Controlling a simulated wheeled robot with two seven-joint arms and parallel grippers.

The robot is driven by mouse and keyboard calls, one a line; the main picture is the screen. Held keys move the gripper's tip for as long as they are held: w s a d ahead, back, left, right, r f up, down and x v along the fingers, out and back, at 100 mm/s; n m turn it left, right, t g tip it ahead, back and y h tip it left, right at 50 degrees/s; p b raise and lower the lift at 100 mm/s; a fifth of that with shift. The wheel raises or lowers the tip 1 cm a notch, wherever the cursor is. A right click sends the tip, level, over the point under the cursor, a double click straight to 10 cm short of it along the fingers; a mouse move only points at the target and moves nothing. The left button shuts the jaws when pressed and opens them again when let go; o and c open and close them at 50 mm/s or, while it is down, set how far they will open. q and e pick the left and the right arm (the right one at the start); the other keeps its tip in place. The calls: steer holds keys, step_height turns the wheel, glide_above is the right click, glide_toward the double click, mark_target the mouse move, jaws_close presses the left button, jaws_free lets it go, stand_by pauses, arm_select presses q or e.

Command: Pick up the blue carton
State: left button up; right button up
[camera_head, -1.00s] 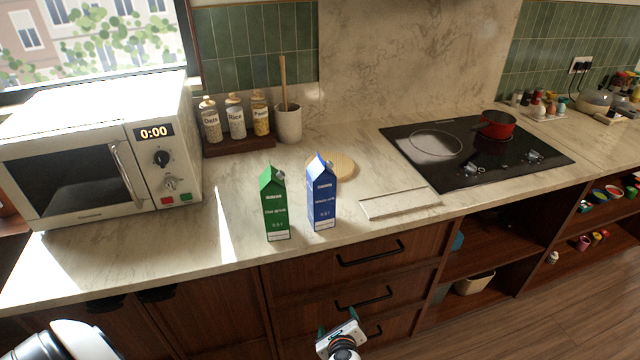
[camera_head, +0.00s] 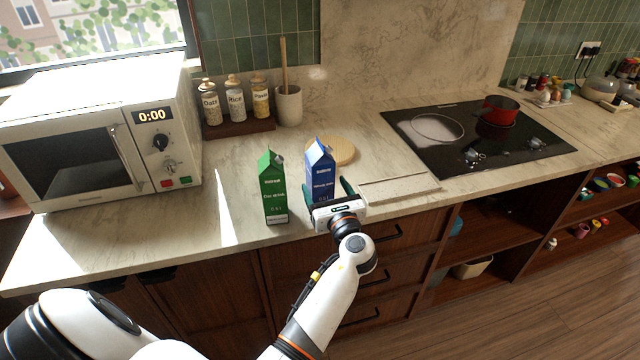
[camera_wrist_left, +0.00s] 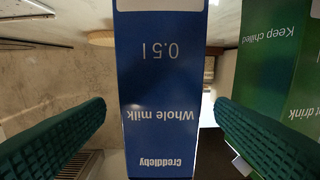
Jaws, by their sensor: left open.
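The blue carton (camera_head: 320,170), labelled whole milk, stands upright on the counter. My left gripper (camera_head: 331,192) is open at its front, with the fingers on either side of its lower part in the head view. In the left wrist view the blue carton (camera_wrist_left: 160,90) fills the middle, upside down in the picture, between the two green finger pads. Gaps show between the pads and the carton. The gripper hides the carton's lower front in the head view. My right gripper is not in view.
A green carton (camera_head: 273,188) stands close to the left of the blue one; it also shows in the left wrist view (camera_wrist_left: 282,70). A round wooden board (camera_head: 343,150) lies behind. A flat pale panel (camera_head: 400,188) and the hob (camera_head: 450,158) are to the right, the microwave (camera_head: 75,145) left.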

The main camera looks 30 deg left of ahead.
mark_target(324, 185)
arm_select(q)
steer(key=b+x, duration=0.1)
steer(key=x, duration=0.3)
steer(key=shift+f+b, duration=0.15)
steer(key=shift+b, duration=0.15)
steer(key=shift+w+a, duration=0.3)
steer(key=shift+s, duration=0.1)
steer(key=c, duration=1.2)
steer(key=shift+c, duration=0.6)
